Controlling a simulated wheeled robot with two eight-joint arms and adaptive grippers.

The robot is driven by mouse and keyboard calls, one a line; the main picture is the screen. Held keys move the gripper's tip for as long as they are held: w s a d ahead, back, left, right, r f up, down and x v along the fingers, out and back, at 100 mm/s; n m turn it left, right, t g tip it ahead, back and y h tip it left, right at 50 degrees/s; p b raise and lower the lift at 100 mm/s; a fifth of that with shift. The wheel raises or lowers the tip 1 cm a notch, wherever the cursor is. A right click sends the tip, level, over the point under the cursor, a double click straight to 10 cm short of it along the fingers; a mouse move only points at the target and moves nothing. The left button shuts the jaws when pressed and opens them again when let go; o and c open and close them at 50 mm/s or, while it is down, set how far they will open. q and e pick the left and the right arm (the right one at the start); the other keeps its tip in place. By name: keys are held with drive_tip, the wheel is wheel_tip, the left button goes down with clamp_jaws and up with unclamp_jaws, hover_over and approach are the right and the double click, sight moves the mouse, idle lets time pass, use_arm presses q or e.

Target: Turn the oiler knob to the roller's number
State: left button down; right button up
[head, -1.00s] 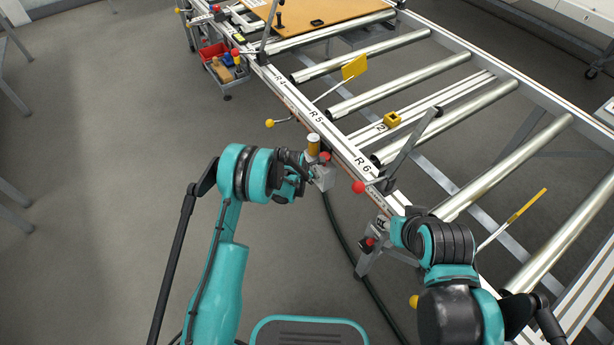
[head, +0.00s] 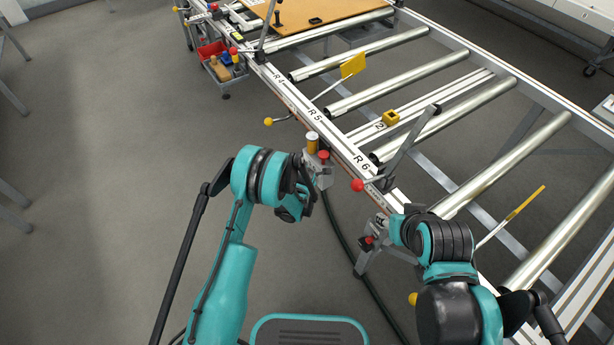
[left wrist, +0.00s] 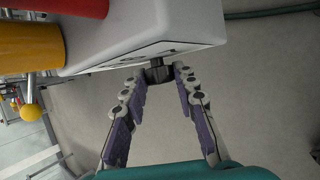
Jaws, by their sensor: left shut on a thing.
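The oiler is a pale block (head: 320,172) on the near rail, with a yellow cylinder (head: 312,142) and a red one (head: 323,156) on top. Its small dark knob (left wrist: 157,73) sticks out of the block face in the left wrist view. A printed dial is seen edge-on there; its numbers are not readable. My left gripper (left wrist: 158,80) is shut on the knob, with a fingertip on either side; it also shows below the oiler in the head view (head: 303,202). Rail labels read R4, R5 and R6 (head: 361,163).
A red-knobbed lever (head: 357,185) stands right of the oiler, and a yellow-knobbed one (head: 268,122) to its upper left. A yellow block (head: 390,118) sits among the rollers beside a label resembling 2. A dark hose (head: 345,245) hangs below.

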use_arm(q)
drive_tip(key=c, duration=1.2)
unclamp_jaws()
drive_tip(key=v, duration=1.2)
drive_tip(key=shift+a+f, duration=0.1)
